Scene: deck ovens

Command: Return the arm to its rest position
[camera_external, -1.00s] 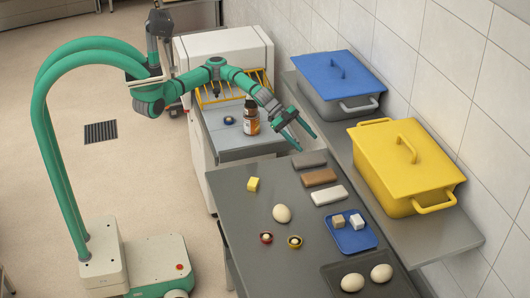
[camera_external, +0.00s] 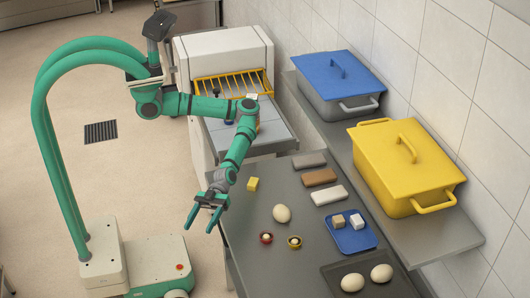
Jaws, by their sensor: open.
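My gripper (camera_external: 201,222) is open and empty. It hangs at the left edge of the grey table (camera_external: 255,262), its two green fingers pointing down and to the left, over or just beside the floor. My green arm (camera_external: 236,157) reaches right from the shoulder and bends down at the elbow, in front of the oven's ledge. The forearm partly hides the orange-brown bottle (camera_external: 258,123) standing there.
A yellow block (camera_external: 252,184) lies right of my wrist. Dough balls (camera_external: 282,213), small bowls (camera_external: 294,242), bars (camera_external: 319,178) and a blue tray (camera_external: 358,241) are on the table. Lidded yellow (camera_external: 385,190) and blue bins stand on the shelf.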

